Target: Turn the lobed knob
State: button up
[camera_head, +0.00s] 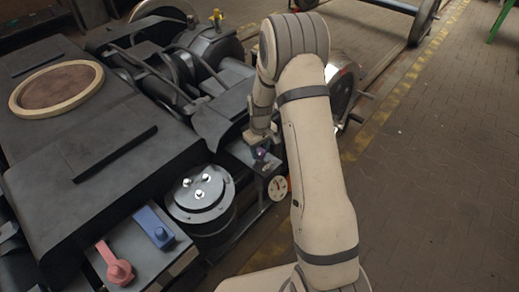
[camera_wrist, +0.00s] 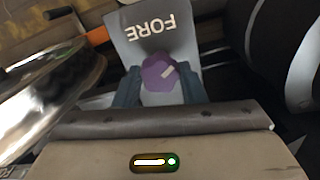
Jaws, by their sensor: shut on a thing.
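The purple lobed knob (camera_wrist: 160,73) has a pale line on its face and sits on a grey plate (camera_wrist: 152,30) lettered "FORE". My gripper (camera_wrist: 158,92) has its two bluish fingers on either side of the knob in the wrist view, shut on it. In the head view the knob (camera_head: 261,153) is a small purple spot below my gripper (camera_head: 260,137), partly hidden by it. The pale line slants up to the right in the wrist view.
A dark cylinder with bright studs (camera_head: 200,190), a blue handle (camera_head: 154,228) and a red handle (camera_head: 113,262) are at lower left. A shiny wheel (camera_wrist: 50,95) is close at left in the wrist view. Paved floor (camera_head: 440,150) at right is clear.

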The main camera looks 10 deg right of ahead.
aim_at(260, 152)
jog(key=n, duration=0.4)
jog(key=shift+s+f+n, duration=0.15)
jog(key=shift+s+n, duration=0.1)
jog(key=shift+n, duration=0.05)
jog(key=shift+n+p, duration=0.3)
jog(key=shift+n, duration=1.3)
jog(key=o, duration=1)
jog(key=shift+w, duration=0.1)
jog(key=shift+r+p, duration=0.8)
jog(key=shift+r, duration=3.2)
